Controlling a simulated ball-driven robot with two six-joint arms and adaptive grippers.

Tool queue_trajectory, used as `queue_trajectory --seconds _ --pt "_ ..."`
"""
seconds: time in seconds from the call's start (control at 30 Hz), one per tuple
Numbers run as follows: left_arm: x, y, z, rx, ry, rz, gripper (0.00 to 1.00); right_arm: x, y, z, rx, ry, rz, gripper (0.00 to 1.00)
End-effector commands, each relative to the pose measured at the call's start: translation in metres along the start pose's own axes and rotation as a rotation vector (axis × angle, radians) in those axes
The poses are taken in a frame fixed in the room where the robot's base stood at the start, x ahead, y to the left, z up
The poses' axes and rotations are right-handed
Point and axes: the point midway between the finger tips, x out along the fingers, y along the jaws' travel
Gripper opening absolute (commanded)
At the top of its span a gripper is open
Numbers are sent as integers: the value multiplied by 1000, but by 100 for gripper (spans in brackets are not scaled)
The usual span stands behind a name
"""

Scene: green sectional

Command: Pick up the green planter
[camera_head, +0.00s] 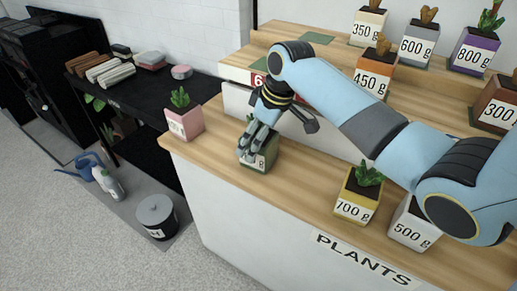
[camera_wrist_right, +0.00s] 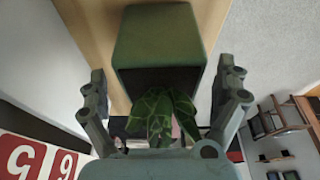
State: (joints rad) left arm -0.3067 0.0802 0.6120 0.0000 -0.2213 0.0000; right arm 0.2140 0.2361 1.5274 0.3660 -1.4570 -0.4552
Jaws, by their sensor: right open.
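The green planter (camera_head: 262,158) stands on the lower wooden counter in the head view, with a weight label on its front partly covered by my gripper. In the right wrist view the green planter (camera_wrist_right: 160,38) fills the upper middle, with a leafy plant (camera_wrist_right: 160,112) showing at its opening. My right gripper (camera_head: 258,143) is at the planter in the head view. In the wrist view its two fingers (camera_wrist_right: 165,95) are spread apart on either side of the planter, with gaps visible. My left gripper is in neither view.
A pink planter (camera_head: 185,123) stands left of the green one near the counter end. A yellow 700 g planter (camera_head: 357,199) and a white 500 g planter (camera_head: 412,228) stand to the right. An orange 450 g planter (camera_head: 375,75) is behind. The counter (camera_head: 305,182) is clear between green and yellow.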

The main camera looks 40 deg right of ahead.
Motion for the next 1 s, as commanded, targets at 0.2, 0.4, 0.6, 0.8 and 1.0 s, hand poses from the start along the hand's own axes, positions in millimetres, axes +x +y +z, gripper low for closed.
queue_trajectory --seconds 0.2,0.4,0.6,0.8,1.0 --pt "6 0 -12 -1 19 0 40 33 -1 -1 1 -2 -2 99" --pt "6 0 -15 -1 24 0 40 36 0 -2 0 0 0 99" --pt "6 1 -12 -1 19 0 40 36 0 -1 1 0 0 85" --pt "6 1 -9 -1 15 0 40 36 0 -1 1 -1 0 58" --pt "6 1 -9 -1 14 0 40 36 0 0 1 -2 0 39"
